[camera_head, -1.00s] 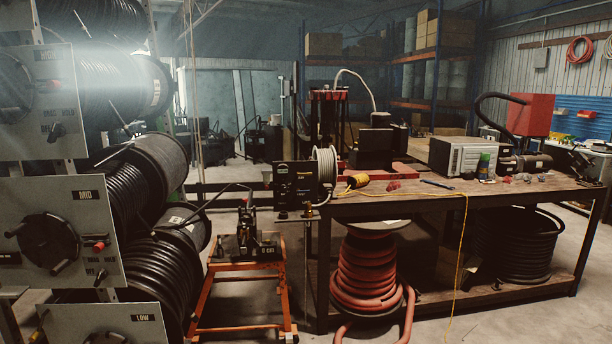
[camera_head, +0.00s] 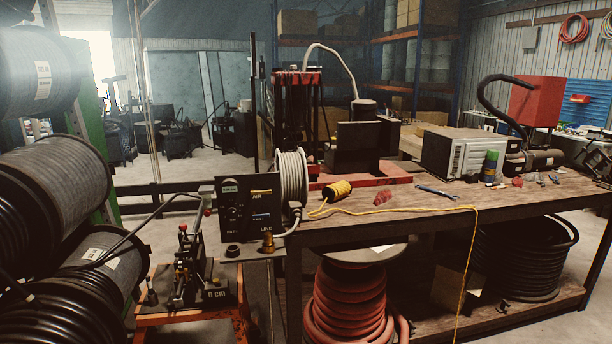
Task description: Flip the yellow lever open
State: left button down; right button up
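A small black machine (camera_head: 190,265) with red-tipped handles sits on an orange stand below and left of the box. Neither of my grippers shows.
The wooden workbench (camera_head: 430,203) fills the right and holds a red-topped frame (camera_head: 298,78), a grey-white box (camera_head: 463,155) and small tools. Large hose reels (camera_head: 55,178) stand close at left. A red hose coil (camera_head: 350,305) is under the bench. Some floor is open behind.

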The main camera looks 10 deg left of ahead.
aim_at(251, 193)
jog(key=i+j+z, duration=0.1)
jog(key=i, duration=0.35)
jog(key=i+j+z, duration=0.15)
jog(key=i, duration=0.25)
jog(key=i+j+z, duration=0.1)
jog(key=i, duration=0.35)
jog(key=j, duration=0.1)
